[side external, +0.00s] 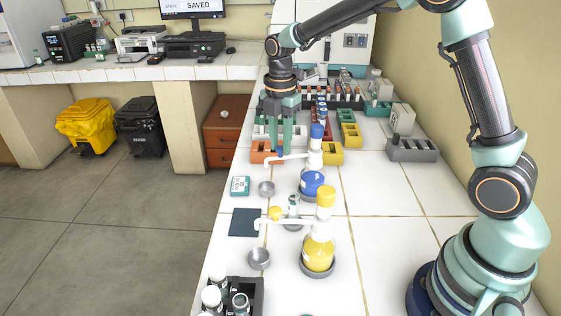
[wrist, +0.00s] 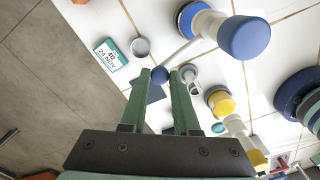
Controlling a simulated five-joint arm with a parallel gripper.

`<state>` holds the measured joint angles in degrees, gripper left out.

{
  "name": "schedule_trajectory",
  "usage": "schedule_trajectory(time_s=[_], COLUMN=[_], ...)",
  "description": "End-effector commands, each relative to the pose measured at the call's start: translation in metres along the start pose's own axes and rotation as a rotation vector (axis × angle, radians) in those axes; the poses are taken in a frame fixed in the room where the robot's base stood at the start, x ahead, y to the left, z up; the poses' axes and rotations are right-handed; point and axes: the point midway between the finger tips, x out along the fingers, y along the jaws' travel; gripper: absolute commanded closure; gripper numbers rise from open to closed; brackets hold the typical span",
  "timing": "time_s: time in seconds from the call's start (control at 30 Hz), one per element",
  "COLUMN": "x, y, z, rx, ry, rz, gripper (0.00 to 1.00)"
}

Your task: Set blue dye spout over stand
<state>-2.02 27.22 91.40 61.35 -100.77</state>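The blue dye bottle (side external: 312,182) stands upright on the bench with a blue cap (wrist: 245,38). Its white spout arm (wrist: 184,53) reaches left to a small blue knob (wrist: 160,75). A small stand with a clear vial (side external: 293,206) sits between the blue and yellow bottles; it also shows in the wrist view (wrist: 190,75). My gripper (side external: 280,150) points down at the blue spout, fingers apart. In the wrist view the knob appears between the fingertips (wrist: 160,72), with gaps at its sides; I cannot tell its depth relative to them.
A yellow dye bottle (side external: 318,250) with its own spout stands nearer the camera. Coloured racks (side external: 264,153) stand behind; a vial rack (side external: 245,284) is in front.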

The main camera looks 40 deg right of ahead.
Motion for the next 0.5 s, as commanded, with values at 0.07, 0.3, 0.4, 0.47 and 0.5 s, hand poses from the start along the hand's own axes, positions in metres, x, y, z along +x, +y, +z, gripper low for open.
schedule_trajectory(time_s=[0.07, 0.3, 0.4, 0.47, 0.5], x=[-0.0002, -0.0005, -0.0006, -0.0007, -0.0007], y=[-0.0002, -0.0003, -0.0004, -0.0005, -0.0005], z=[0.0001, 0.0002, 0.0002, 0.0003, 0.0003], rx=[0.0, 0.001, 0.001, 0.001, 0.001], ry=[0.0, 0.0, 0.0, 0.0, 0.0], rz=[-0.001, -0.001, -0.001, -0.002, -0.002], gripper=[1.0, 1.0, 1.0, 1.0, 1.0])
